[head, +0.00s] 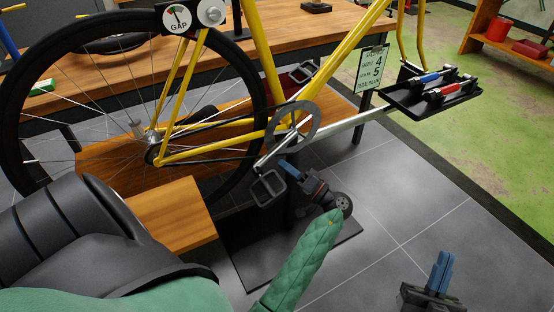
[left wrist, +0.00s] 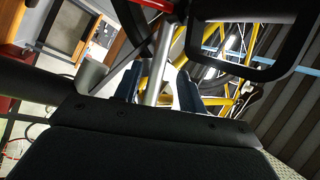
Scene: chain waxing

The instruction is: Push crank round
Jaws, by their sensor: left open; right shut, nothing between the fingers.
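The yellow bicycle (head: 213,151) stands side-on with its rear wheel at the left. Its silver crank arm (head: 274,149) slopes down and left from the grey chainring (head: 312,109) to a black pedal (head: 268,187). My left gripper (head: 289,169) is open just right of the crank arm and pedal. In the left wrist view my left gripper's two blue fingers (left wrist: 158,82) stand apart, with the silver crank arm (left wrist: 163,52) seen between them; contact cannot be told. The pedal frame (left wrist: 283,62) shows at upper right. My right gripper (head: 441,268) is shut and empty, low at the right.
A tray (head: 407,99) with blue and red tools sits on a silver arm at the right. A sign (head: 370,68) hangs behind it. A wooden bench (head: 166,208) is at lower left. A dark base plate (head: 256,263) lies on the grey tiles. Floor at the right is clear.

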